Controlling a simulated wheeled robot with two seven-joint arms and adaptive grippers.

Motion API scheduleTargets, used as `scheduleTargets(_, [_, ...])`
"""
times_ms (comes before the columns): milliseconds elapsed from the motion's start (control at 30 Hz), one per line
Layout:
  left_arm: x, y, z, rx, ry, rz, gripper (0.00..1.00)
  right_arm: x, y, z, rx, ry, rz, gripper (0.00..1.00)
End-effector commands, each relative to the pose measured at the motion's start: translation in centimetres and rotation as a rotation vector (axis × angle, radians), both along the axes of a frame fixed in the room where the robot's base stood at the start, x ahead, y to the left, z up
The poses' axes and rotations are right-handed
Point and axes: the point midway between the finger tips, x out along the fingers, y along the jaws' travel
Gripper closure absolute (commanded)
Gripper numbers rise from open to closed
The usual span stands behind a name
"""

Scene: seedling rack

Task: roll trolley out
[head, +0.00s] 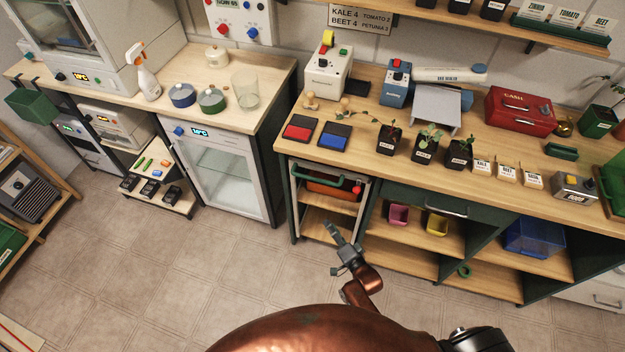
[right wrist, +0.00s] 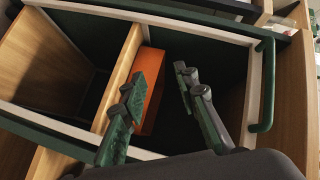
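The trolley (head: 294,200) stands in the bay under the left end of the plant bench, with a pale frame and a green bar handle (head: 327,177) across its top front. In the right wrist view, its pale frame (right wrist: 150,14) and green handle (right wrist: 266,85) show close up, the handle to the right of the fingers. My right gripper (head: 331,231) is in front of and below the handle, apart from it. In the right wrist view its two fingers (right wrist: 158,78) are spread with nothing held between them. My left gripper is out of view.
An orange box (right wrist: 150,85) shows inside the trolley. The plant bench (head: 470,185) has open shelves to the right of the trolley. A glass-door fridge (head: 222,170) stands to the left. The tiled floor (head: 180,270) in front is clear.

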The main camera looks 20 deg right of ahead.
Motion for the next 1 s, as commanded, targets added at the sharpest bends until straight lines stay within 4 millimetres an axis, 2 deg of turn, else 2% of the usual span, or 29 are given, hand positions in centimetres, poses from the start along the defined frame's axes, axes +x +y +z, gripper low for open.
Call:
scheduleTargets(33, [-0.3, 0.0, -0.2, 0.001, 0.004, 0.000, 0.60, 1.7, 0.6, 4.1, 0.085, -0.074, -0.006, 0.72])
scheduleTargets(100, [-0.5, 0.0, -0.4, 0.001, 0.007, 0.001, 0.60, 3.2, 1.3, 8.8, 0.191, -0.153, -0.008, 0.72])
scheduleTargets(200, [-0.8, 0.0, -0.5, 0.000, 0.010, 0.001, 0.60, 4.2, 1.8, 13.5, 0.299, -0.228, -0.001, 0.72])
scheduleTargets(300, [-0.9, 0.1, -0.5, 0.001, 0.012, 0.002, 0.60, 4.7, 2.1, 15.9, 0.355, -0.267, 0.005, 0.72])
scheduleTargets(467, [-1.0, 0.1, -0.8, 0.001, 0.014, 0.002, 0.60, 6.3, 2.4, 16.8, 0.373, -0.278, 0.007, 0.72])
scheduleTargets(800, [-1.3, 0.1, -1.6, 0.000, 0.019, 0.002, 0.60, 11.1, 3.4, 17.2, 0.369, -0.274, 0.007, 0.72])
scheduleTargets(1000, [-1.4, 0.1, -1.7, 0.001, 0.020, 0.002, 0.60, 12.2, 3.6, 17.4, 0.369, -0.274, 0.006, 0.72])
